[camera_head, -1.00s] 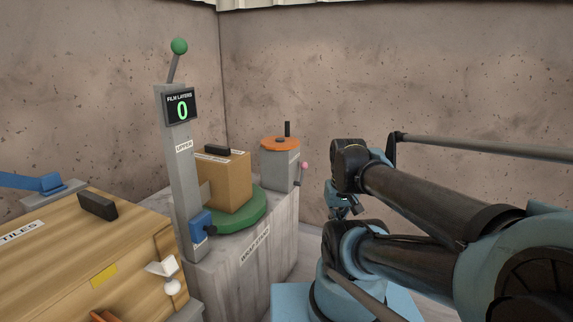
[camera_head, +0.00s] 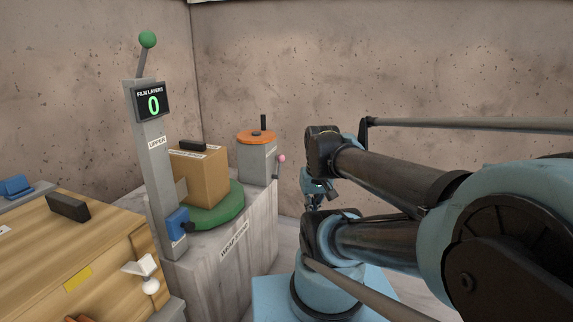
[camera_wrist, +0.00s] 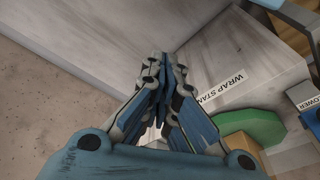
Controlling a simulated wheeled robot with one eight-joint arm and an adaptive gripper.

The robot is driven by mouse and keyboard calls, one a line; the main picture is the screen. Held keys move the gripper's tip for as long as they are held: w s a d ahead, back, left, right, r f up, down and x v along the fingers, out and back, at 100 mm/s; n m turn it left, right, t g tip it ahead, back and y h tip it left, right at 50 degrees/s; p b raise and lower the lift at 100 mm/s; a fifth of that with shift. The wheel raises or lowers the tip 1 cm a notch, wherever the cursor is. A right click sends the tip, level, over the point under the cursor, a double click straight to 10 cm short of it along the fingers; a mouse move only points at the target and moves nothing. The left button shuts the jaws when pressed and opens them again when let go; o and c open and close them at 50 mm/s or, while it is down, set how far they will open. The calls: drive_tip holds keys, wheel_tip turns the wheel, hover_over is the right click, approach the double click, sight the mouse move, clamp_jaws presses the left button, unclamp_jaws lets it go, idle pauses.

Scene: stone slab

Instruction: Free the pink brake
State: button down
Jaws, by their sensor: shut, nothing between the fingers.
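The pink brake is a small pink knob (camera_head: 282,158) on a dark lever at the right side of a grey box (camera_head: 257,162) with an orange disc (camera_head: 257,137) and black upright handle on top. My gripper (camera_head: 314,203) hangs to the right of the stand, below and right of the pink knob and apart from it. In the wrist view my gripper (camera_wrist: 160,62) is shut and empty, its fingertips close together before the stone stand's side. The pink knob does not show in the wrist view.
The stone slab wrap stand (camera_head: 251,235) carries a green turntable (camera_head: 222,210) with a carton (camera_head: 202,180). A grey post (camera_head: 152,170) with a green-knobbed lever and a display reading 0 stands in front. A wooden crate (camera_head: 75,255) is at the left.

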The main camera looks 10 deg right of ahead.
drive_tip(key=w+a+r+m+y, duration=0.1)
drive_tip(key=w+r+y, duration=0.2)
drive_tip(key=w, duration=1)
drive_tip(key=w+a+r+m+t+y, duration=0.1)
drive_tip(key=w+r+m+y, duration=0.15)
drive_tip(key=w, duration=0.95)
drive_tip(key=w+a+r+m+y, duration=0.1)
drive_tip(key=w+r+y, duration=0.25)
drive_tip(key=w, duration=0.95)
drive_tip(key=w+d+f+m+t+y, duration=0.1)
drive_tip(key=w+d+f+y, duration=0.2)
drive_tip(key=w, duration=0.5)
drive_tip(key=w+d+f+m+t+y, duration=0.1)
drive_tip(key=w+d+f, duration=0.25)
drive_tip(key=w, duration=0.45)
drive_tip(key=w+d+f+t+y, duration=0.2)
drive_tip(key=w+d+f, duration=0.4)
drive_tip(key=d+f, duration=0.5)
drive_tip(key=shift+f+m+t+y, duration=0.45)
drive_tip(key=shift+f+y, duration=0.15)
drive_tip(key=shift+f, duration=0.15)
drive_tip(key=shift+w, duration=0.1)
